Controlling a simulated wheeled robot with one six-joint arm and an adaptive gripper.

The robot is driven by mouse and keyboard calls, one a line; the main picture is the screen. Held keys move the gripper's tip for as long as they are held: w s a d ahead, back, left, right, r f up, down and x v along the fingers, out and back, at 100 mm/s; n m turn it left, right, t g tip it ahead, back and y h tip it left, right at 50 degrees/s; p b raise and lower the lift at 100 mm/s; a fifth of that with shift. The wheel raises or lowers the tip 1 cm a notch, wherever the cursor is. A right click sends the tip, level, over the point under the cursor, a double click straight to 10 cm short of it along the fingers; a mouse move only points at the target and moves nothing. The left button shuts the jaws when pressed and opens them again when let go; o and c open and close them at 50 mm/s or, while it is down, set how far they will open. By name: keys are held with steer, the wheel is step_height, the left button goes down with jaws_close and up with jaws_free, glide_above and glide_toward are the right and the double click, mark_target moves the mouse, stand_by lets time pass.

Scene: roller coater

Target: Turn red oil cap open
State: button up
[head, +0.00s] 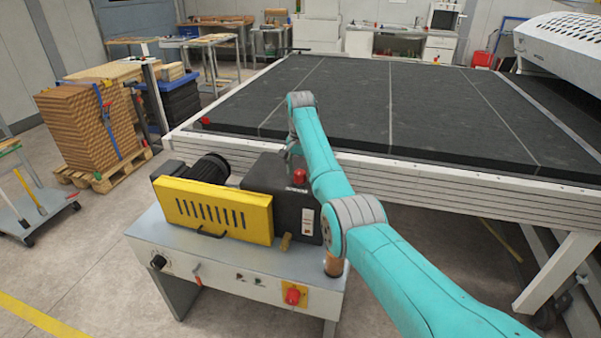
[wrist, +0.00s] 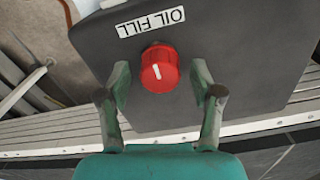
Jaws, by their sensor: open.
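The red oil cap (wrist: 159,69) is a round ribbed knob with a white line on its face, on the dark pump housing (wrist: 240,40). An "OIL FILL" label (wrist: 151,21) sits beside it, upside down in the wrist view. In the head view the cap (head: 299,175) shows on top of the dark housing. My gripper (wrist: 160,78) is open, with one finger on each side of the cap. Gaps show between both fingers and the cap, so it is not gripped. In the head view my gripper (head: 293,150) is just above and behind the cap, partly hidden by my arm.
The pump has a yellow vented guard (head: 213,210) and a black motor (head: 211,168) on a grey cabinet (head: 230,262) with a red switch (head: 292,296). A long conveyor with a dark bed (head: 430,105) stands close behind. Pallet boxes (head: 88,128) are at left, with open floor between.

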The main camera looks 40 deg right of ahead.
steer(key=shift+f, duration=0.25)
steer(key=c, duration=1.1)
steer(key=shift+c, duration=0.2)
